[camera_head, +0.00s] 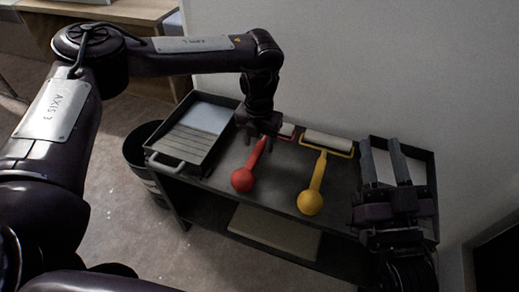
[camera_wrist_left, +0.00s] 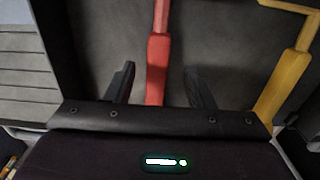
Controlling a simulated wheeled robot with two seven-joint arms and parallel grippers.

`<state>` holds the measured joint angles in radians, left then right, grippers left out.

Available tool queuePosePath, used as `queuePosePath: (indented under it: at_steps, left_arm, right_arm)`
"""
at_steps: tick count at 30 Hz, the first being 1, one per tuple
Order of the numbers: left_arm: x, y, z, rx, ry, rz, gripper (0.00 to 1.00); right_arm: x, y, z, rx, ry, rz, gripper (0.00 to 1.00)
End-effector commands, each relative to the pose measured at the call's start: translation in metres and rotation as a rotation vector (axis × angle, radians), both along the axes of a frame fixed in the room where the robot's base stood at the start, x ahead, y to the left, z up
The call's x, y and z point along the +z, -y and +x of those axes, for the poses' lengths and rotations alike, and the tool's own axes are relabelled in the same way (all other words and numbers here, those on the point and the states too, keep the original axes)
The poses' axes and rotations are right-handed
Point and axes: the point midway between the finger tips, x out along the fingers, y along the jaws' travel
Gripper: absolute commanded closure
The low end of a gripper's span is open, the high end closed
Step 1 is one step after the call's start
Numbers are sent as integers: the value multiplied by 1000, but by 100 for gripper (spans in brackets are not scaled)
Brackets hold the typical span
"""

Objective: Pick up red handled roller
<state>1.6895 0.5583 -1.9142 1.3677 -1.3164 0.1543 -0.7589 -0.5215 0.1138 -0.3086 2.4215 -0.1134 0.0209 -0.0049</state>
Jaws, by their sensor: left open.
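The red-handled roller (camera_head: 244,178) lies on the dark cart top, its red ball-ended handle toward the front and its roller head toward the wall. In the left wrist view its red handle (camera_wrist_left: 157,70) runs between the two fingers of my left gripper (camera_wrist_left: 160,85), with a gap on each side. In the head view my left gripper (camera_head: 260,128) is over the far part of the handle and hides some of it. It is open and empty. My right gripper (camera_head: 391,165) is at the cart's right end, its two fingers apart, pointing toward the wall.
A yellow-handled roller (camera_head: 311,195) lies to the right of the red one. A paint tray (camera_head: 180,150) sits at the cart's left, another tray (camera_head: 422,160) at its right end. A dark bin (camera_head: 140,150) stands left of the cart. A wall is behind.

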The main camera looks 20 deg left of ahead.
Motion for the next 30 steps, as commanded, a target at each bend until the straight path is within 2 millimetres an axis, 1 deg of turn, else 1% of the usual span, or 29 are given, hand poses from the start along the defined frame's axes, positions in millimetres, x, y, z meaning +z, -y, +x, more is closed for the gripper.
queuePosePath:
  at_steps: [1,3,9,12,15,19,25,26,30]
  left_arm:
    - [-6,-1,0,0,0,0,51]
    - [-10,-1,1,0,0,0,51]
    - [-26,-3,1,0,-1,0,51]
    - [-32,-3,1,0,-1,0,51]
    - [-37,-3,1,0,0,0,51]
    - [-39,-3,1,0,0,0,51]
    - [-39,-3,1,1,0,0,51]
    - [-39,-3,1,0,0,0,54]
    - [-39,-3,1,0,0,0,72]
  right_arm:
    - [9,2,-2,-2,49,20,64]
    - [24,4,-6,-3,117,47,64]
    - [64,13,-23,-6,311,126,64]
    - [79,17,-32,-7,391,158,64]
    - [89,20,-39,-6,447,181,64]
    - [95,22,-43,-7,479,194,64]
    - [95,22,-43,-7,479,195,64]
    - [95,22,-43,-7,479,195,64]
    - [95,22,-43,-7,479,194,64]
